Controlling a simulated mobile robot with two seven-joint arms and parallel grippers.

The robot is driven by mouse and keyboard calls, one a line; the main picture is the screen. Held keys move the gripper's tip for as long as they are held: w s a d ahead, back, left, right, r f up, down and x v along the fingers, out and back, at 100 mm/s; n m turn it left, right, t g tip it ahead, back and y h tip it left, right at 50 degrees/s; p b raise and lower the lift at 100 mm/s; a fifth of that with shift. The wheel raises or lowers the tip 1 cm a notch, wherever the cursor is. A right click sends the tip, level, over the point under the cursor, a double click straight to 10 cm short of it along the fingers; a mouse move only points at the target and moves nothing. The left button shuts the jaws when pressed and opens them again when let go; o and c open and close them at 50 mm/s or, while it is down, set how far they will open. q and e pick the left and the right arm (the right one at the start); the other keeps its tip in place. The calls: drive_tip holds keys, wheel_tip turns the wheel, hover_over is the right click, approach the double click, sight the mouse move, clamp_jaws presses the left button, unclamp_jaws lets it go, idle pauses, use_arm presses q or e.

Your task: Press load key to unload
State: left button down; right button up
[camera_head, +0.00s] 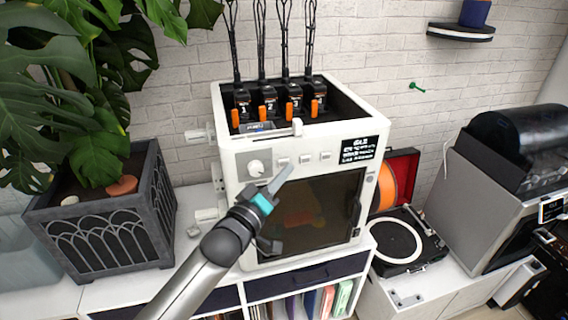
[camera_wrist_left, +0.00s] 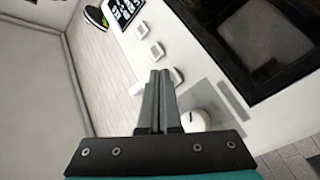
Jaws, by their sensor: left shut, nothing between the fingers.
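The white printer (camera_head: 228,150) stands on the cabinet. Its front panel has a round knob (camera_head: 256,168), three small pale keys (camera_head: 304,158) in a row and a black display (camera_head: 360,150) with white text. The labels are too small to tell which is the load key. My left gripper (camera_head: 290,168) is shut and empty, its tips in front of the panel just below the leftmost key. In the left wrist view the shut fingertips (camera_wrist_left: 160,73) lie beside the key (camera_wrist_left: 176,76) nearest the knob (camera_wrist_left: 195,120); contact cannot be told. My right gripper is out of view.
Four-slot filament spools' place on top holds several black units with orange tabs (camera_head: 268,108). A planter (camera_head: 100,225) stands left, a record player (camera_head: 395,240) right, and a grey machine (camera_head: 490,190) farther right. The printer's dark door window (camera_head: 325,205) is below the keys.

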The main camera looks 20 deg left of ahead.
use_arm(q)
drive_tip(key=shift+w+a, duration=0.15)
drive_tip(key=shift+w, duration=0.1)
drive_tip(key=shift+w+a, duration=0.2)
drive_tip(key=shift+w, duration=0.1)
idle(0.6)
idle(0.4)
drive_tip(key=shift+s+d+p, duration=0.45)
drive_tip(key=shift+s+p, duration=0.1)
drive_tip(key=shift+s, duration=0.15)
drive_tip(key=s+d+p, duration=0.1)
drive_tip(key=s, duration=0.1)
drive_tip(key=s+d+p, duration=0.1)
drive_tip(key=s, duration=0.1)
drive_tip(key=shift+d, duration=0.4)
drive_tip(key=shift+f, duration=0.15)
idle(0.3)
